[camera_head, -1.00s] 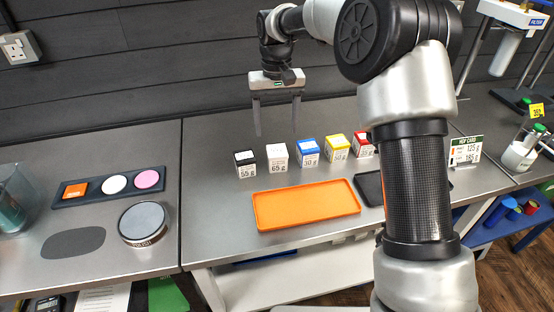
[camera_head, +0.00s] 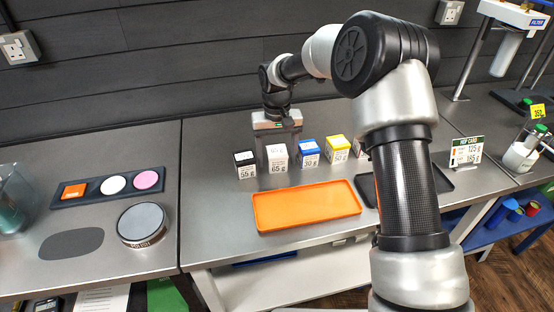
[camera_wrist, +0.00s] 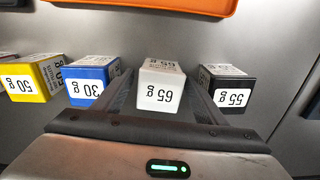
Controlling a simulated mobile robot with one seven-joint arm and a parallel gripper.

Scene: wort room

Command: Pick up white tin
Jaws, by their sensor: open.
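The white tin (camera_head: 277,160), marked 65 g, stands upright on the steel bench between the black tin (camera_head: 245,164) and the blue tin (camera_head: 309,153). My gripper (camera_head: 277,146) is low behind the white tin in the head view, with its fingertips partly hidden by the tins. In the wrist view the white tin (camera_wrist: 161,86) sits between the two open fingers of my gripper (camera_wrist: 164,92), one in each gap beside it. I cannot tell whether the fingers touch it. The black tin (camera_wrist: 228,88) and blue tin (camera_wrist: 91,82) stand close outside the fingers.
A yellow tin (camera_head: 337,148) stands further right in the row. An empty orange tray (camera_head: 306,207) lies in front of the tins, with a dark tray (camera_head: 440,181) to its right. A sign (camera_head: 466,152) stands at the right.

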